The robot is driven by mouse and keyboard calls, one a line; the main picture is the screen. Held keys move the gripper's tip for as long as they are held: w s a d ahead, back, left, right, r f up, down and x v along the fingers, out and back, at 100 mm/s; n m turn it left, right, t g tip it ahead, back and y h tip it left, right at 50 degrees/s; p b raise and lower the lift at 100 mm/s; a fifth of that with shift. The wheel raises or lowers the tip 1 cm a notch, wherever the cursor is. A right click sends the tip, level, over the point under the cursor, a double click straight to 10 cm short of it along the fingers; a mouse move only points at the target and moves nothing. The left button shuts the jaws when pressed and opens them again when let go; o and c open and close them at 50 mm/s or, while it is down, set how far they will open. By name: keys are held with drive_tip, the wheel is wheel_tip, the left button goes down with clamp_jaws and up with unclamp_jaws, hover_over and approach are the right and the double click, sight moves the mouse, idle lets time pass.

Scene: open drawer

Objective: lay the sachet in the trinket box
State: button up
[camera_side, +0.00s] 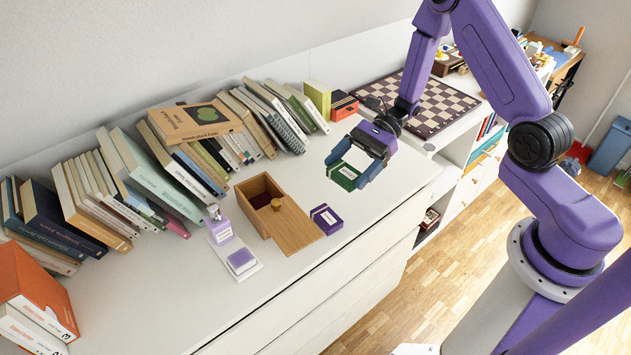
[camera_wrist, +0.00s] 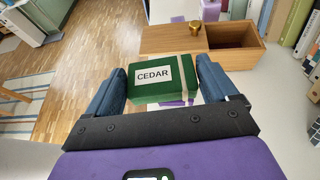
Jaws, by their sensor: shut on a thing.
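My gripper (camera_side: 350,170) is shut on a green block-like sachet (camera_side: 345,173) with a white label, which reads CEDAR in the wrist view (camera_wrist: 152,82). The blue fingers hold it by its two sides, and it appears raised above the white dresser top. The wooden trinket box (camera_side: 253,219) stands to the left of my gripper in the side view. Its lid (camera_side: 294,230), with a brass knob (camera_side: 276,203), is slid partly off, and the dark red inside shows at the open end. In the wrist view the box (camera_wrist: 180,40) lies beyond the sachet.
A purple labelled block (camera_side: 326,219) lies beside the lid. A lilac bottle (camera_side: 220,230) and a white tray (camera_side: 258,268) with a purple block stand left of the box. Books (camera_side: 185,165) line the wall; a chessboard (camera_side: 440,105) lies behind my gripper.

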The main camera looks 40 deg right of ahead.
sight(265, 178)
drive_tip(key=w+a+m+t, duration=0.1)
drive_tip(key=w+a+t, duration=0.1)
drive_tip(key=w+a, duration=1.2)
drive_tip(key=shift+s+d+f, duration=0.1)
drive_tip(key=shift+s+f, duration=0.05)
drive_tip(key=shift+f, duration=1.25)
drive_tip(key=shift+s+d+f, duration=0.1)
drive_tip(key=shift+f, duration=1.25)
drive_tip(key=o, duration=0.8)
drive_tip(key=shift+r, duration=0.1)
drive_tip(key=shift+r, duration=2.4)
